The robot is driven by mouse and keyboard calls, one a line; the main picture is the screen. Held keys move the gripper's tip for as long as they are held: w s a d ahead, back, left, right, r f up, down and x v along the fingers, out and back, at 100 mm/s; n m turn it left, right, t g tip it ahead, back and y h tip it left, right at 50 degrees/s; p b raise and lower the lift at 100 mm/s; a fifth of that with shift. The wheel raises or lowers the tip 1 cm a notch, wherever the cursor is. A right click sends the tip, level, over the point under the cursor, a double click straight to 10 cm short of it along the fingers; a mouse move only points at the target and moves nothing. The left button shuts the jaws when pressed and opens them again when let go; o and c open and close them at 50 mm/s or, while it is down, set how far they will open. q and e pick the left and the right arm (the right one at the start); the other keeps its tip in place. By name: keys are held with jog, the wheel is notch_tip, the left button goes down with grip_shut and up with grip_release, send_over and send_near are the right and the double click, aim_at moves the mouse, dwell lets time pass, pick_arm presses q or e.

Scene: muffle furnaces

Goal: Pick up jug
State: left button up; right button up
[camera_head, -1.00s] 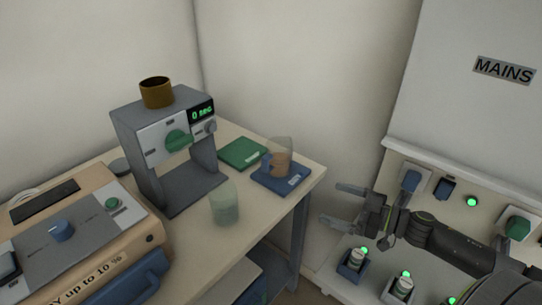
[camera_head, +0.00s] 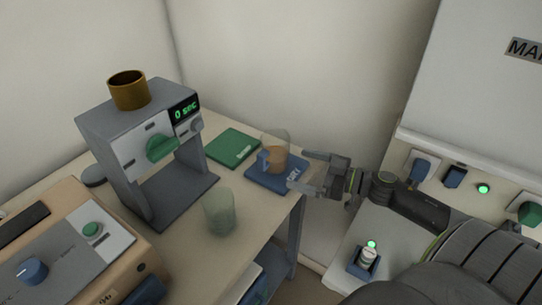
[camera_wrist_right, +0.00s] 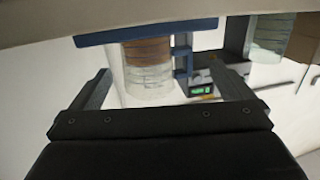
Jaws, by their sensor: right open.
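The jug (camera_head: 276,154) is clear with brown contents and a blue handle on its left side. It stands upright on a blue mat (camera_head: 262,181) at the table's right corner. My right gripper (camera_head: 304,171) is open, just right of the jug, with its fingers pointing at it and nothing between them. In the right wrist view the jug (camera_wrist_right: 149,70) appears upside down beyond the open fingers, with its blue handle (camera_wrist_right: 182,58) on the right. Whether a finger touches the jug cannot be told. My left gripper is not in view.
A greenish glass (camera_head: 219,212) stands left of the mat. A green mat (camera_head: 232,147) lies behind it. A grey machine (camera_head: 150,150) with a brown cup (camera_head: 129,90) on top stands to the left. A socket panel (camera_head: 405,165) is at right.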

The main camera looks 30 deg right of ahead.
aim_at(284, 162)
jog(key=shift+x, duration=2.1)
jog(key=shift+w+a+r+p, duration=0.15)
jog(key=shift+w+a+p, duration=0.05)
jog(key=shift+w+p, duration=0.3)
jog(key=shift+x, duration=2.1)
jog(key=c, duration=1.1)
